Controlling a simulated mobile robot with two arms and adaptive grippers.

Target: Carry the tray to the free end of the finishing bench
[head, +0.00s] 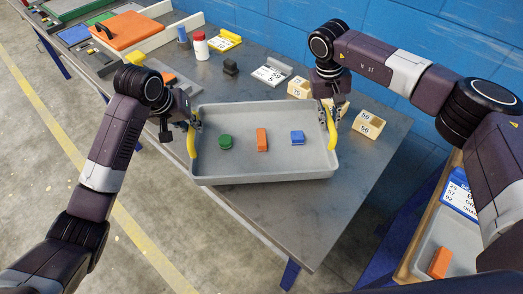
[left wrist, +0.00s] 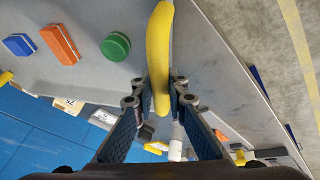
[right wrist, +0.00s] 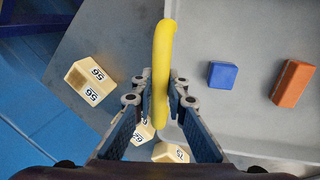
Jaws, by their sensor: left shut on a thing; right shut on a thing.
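The grey tray (head: 262,172) has a yellow handle at each end and holds a green round piece (head: 225,142), an orange block (head: 262,140) and a blue block (head: 297,138). It is over the near right end of the finishing bench (head: 300,235); I cannot tell whether it touches the top. My left gripper (head: 192,128) is shut on the left yellow handle (left wrist: 159,60). My right gripper (head: 328,108) is shut on the right yellow handle (right wrist: 162,75). The tray looks about level.
Wooden numbered blocks (head: 368,124) stand right of the tray. Behind it are a numbered card holder (head: 271,72), a dark block (head: 230,67), a white bottle (head: 201,46) and a yellow holder (head: 225,40). An orange slab (head: 127,30) lies far left. The blue wall (head: 420,25) borders the bench.

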